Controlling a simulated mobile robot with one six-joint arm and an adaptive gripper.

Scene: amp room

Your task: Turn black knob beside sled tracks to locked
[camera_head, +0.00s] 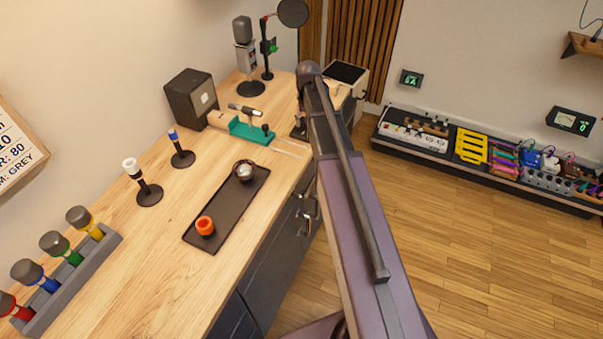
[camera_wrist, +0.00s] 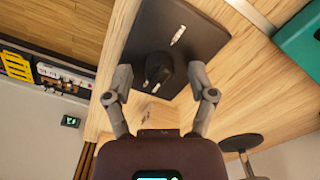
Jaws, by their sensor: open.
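In the wrist view, a black knob (camera_wrist: 158,68) stands on a dark square plate (camera_wrist: 205,42) on the wooden bench. The knob has a small pale line on its lower part. A pale mark (camera_wrist: 178,36) lies on the plate above the knob. My gripper (camera_wrist: 160,73) is open, with one finger on each side of the knob and visible gaps between. Pale sled tracks (camera_head: 291,148) lie on the bench in the head view, and one metal strip (camera_wrist: 250,15) shows in the wrist view. My arm hides the knob in the head view.
A teal holder (camera_head: 250,131) sits left of the tracks, with a black box (camera_head: 191,98) behind. Microphone stands, a dark tray (camera_head: 226,215) and a rack of coloured microphones (camera_head: 75,275) occupy the bench.

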